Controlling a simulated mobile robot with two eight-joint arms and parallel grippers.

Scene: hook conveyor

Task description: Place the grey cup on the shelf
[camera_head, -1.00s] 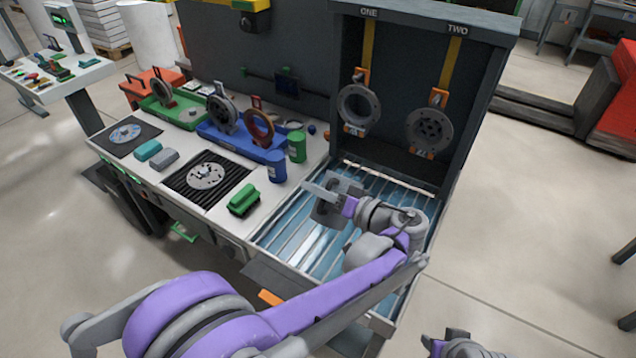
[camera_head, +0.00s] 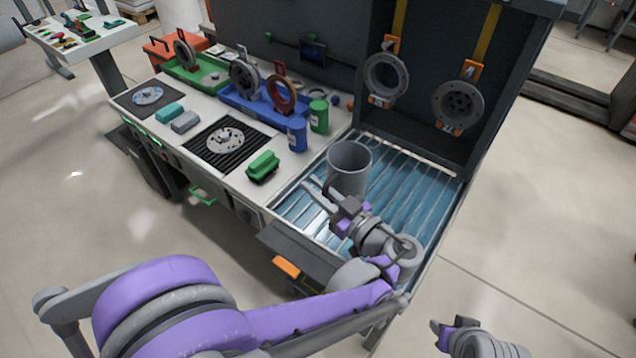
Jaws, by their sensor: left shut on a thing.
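The grey cup (camera_head: 350,170) stands about upright, its open mouth facing up, over the slatted blue bay floor (camera_head: 410,215). I cannot tell whether its base touches the slats. My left gripper (camera_head: 327,196) is at the cup's near left side, shut on the cup, seemingly at its handle; the fingers partly hide the contact. My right gripper (camera_head: 440,335) is low at the bottom right, far from the cup; its jaws are too unclear to read. I cannot clearly pick out a separate shelf.
Hooks ONE and TWO hold a grey ring (camera_head: 386,78) and a grey disc (camera_head: 458,105) above the bay. A blue canister (camera_head: 297,135), a green canister (camera_head: 319,116) and a green block (camera_head: 263,166) stand left of the bay. Slats right of the cup are clear.

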